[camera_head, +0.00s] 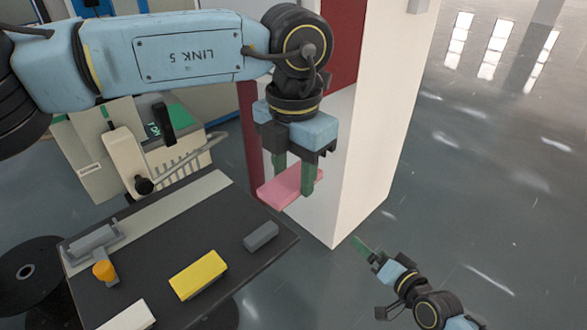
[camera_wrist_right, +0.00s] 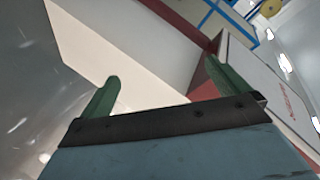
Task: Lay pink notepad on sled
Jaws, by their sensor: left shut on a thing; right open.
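The pink notepad (camera_head: 284,192) is a flat pink slab held in the air just beyond the right corner of the dark table. My left gripper (camera_head: 293,180) points down and is shut on the notepad, with a green finger on each side. My right gripper (camera_head: 362,246) is low at the right in the head view. In the right wrist view its two green fingers (camera_wrist_right: 160,78) stand wide apart with nothing between them. I cannot tell for certain which thing is the sled.
The dark table (camera_head: 222,218) carries a yellow block (camera_head: 198,274), a small grey block (camera_head: 261,236), a white block (camera_head: 128,317) and a grey device with an orange knob (camera_head: 104,271). A tall white cabinet (camera_head: 372,130) stands close behind the notepad. Floor is open at right.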

